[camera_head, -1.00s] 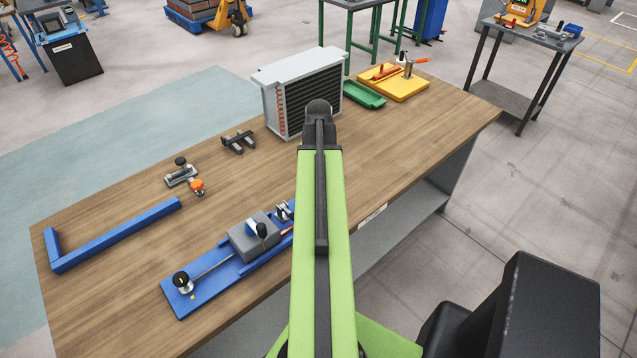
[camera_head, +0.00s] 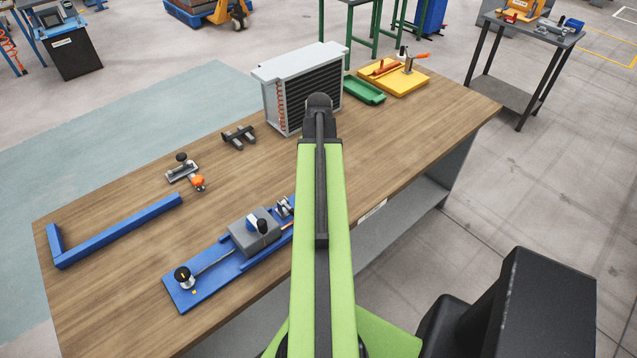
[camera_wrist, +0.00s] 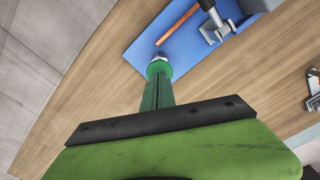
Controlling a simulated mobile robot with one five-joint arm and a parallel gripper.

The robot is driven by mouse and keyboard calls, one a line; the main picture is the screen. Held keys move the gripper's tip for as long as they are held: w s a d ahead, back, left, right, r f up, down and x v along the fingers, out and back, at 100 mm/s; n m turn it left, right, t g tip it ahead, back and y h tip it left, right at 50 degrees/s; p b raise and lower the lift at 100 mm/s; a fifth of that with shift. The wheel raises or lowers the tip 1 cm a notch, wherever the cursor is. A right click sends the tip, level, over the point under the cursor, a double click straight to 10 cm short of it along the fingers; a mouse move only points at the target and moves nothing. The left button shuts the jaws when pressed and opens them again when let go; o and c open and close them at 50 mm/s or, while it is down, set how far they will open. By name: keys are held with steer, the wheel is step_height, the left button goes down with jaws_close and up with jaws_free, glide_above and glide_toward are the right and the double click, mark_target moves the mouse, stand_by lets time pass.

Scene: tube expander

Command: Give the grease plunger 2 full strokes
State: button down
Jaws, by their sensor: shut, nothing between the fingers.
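No part is marked as the grease plunger, and I cannot tell for certain which it is. A small piece with an orange round top (camera_head: 198,181) stands on the bench beside a metal clamp with a black knob (camera_head: 182,170). The blue expander fixture (camera_head: 185,300) carries a grey block (camera_head: 252,238) and a rod ending in a black knob (camera_head: 182,273). My gripper (camera_wrist: 158,68) is shut and empty in the wrist view, over or near the edge of a blue plate (camera_wrist: 150,35) with a copper tube (camera_wrist: 178,22). In the head view my green arm hides the gripper and the fixture's right end.
A blue L-shaped bar (camera_head: 120,232) lies at the left of the wooden bench (camera_head: 120,325). A grey finned coil unit (camera_head: 300,90), a green tray (camera_head: 364,90) and a yellow plate (camera_head: 410,85) with a lever stand at the back.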

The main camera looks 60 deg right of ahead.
steer(key=shift+f+b, duration=1.55)
steer(key=shift+f, duration=0.15)
steer(key=shift+r+p, duration=1.9)
steer(key=shift+p, duration=0.05)
steer(key=shift+r, duration=0.1)
step_height(320, 180, up, 5)
steer(key=p, duration=0.5)
